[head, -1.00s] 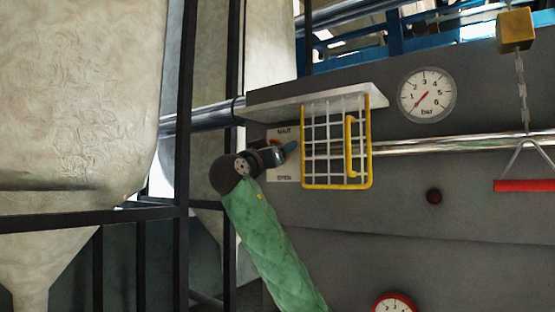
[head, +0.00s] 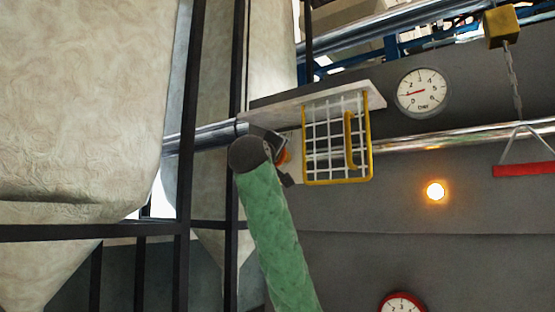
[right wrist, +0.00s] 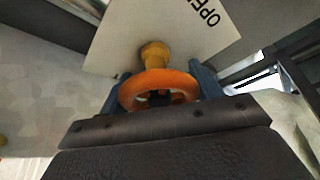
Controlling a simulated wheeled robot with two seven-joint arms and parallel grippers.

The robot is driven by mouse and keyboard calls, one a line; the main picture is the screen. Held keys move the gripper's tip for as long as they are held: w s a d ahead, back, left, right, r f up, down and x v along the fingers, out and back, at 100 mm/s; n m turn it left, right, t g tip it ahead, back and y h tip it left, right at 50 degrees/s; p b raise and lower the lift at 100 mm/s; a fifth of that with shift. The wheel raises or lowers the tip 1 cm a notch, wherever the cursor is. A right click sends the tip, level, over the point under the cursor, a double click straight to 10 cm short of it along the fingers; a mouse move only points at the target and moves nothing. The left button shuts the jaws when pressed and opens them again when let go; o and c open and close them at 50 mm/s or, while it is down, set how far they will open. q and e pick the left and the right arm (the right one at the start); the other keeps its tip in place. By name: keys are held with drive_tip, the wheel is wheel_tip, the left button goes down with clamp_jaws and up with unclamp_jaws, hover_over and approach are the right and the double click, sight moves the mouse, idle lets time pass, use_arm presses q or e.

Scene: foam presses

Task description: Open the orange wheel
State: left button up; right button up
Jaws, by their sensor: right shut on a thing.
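The orange wheel (right wrist: 150,79) sits on a brass-coloured stem in front of a pale plate (right wrist: 190,35) lettered OPEN. In the right wrist view my right gripper (right wrist: 160,88) has one blue-grey finger on each side of the wheel and is shut on it. In the head view only a sliver of the orange wheel (head: 284,156) shows. My dark wrist and green-sleeved forearm hide most of the wheel, the plate and the right gripper (head: 286,166). My left gripper is not in view.
A yellow-framed wire guard (head: 370,140) hangs just right of the wheel, under a pale shelf (head: 325,98). A round gauge (head: 421,92) has its red needle pointing left. An amber lamp (head: 435,191) glows below it. A red handle (head: 524,169) hangs at right.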

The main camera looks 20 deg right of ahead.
drive_tip(key=n+y, duration=0.1)
drive_tip(key=n, duration=0.1)
drive_tip(key=n+y+b, duration=0.1)
drive_tip(key=n, duration=0.2)
drive_tip(key=shift+f+g, duration=0.2)
drive_tip(key=shift+g, duration=0.1)
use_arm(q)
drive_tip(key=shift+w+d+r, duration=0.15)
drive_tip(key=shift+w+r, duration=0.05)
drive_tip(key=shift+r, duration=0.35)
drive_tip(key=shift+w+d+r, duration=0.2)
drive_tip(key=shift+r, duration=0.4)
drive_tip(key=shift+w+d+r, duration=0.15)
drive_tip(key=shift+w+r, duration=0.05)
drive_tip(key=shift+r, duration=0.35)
use_arm(e)
drive_tip(key=shift+w+a+n, duration=0.1)
drive_tip(key=shift+n, duration=0.2)
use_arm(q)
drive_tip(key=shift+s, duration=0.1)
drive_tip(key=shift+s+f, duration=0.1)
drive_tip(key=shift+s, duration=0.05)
use_arm(e)
drive_tip(key=o, duration=1)
drive_tip(key=shift+a, duration=0.1)
